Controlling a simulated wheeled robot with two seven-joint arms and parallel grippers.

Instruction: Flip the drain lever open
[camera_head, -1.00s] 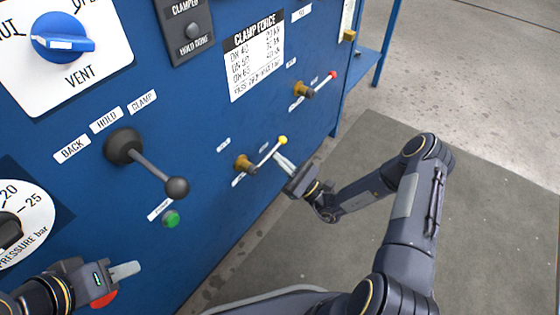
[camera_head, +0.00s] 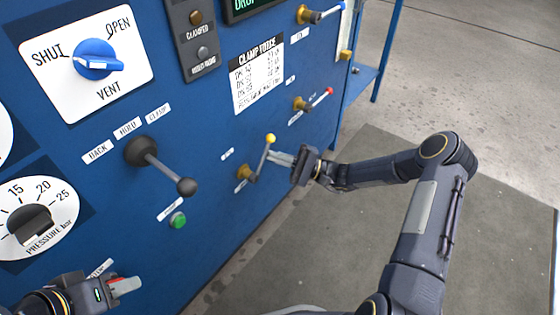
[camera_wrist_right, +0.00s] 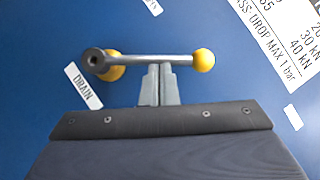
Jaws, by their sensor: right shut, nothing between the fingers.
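The drain lever (camera_head: 264,158) is a thin grey bar with a yellow ball tip on a brass hub (camera_head: 244,172), on the blue panel. In the head view it points steeply up, leaning slightly right. The right wrist view shows the bar (camera_wrist_right: 137,61) running across from its hub to the yellow ball (camera_wrist_right: 203,60), beside a DRAIN label (camera_wrist_right: 83,86). My right gripper (camera_head: 272,156) is shut and empty, its fingertips (camera_wrist_right: 158,70) against or very close to the bar's middle. My left gripper (camera_head: 138,283) is low at the left, away from the lever; its jaw opening is unclear.
A red-tipped lever (camera_head: 316,98) and a blue-tipped lever (camera_head: 327,12) sit higher on the panel to the right. A black ball-ended lever (camera_head: 163,168) and a green button (camera_head: 177,220) are to the left. Open floor lies right of the panel.

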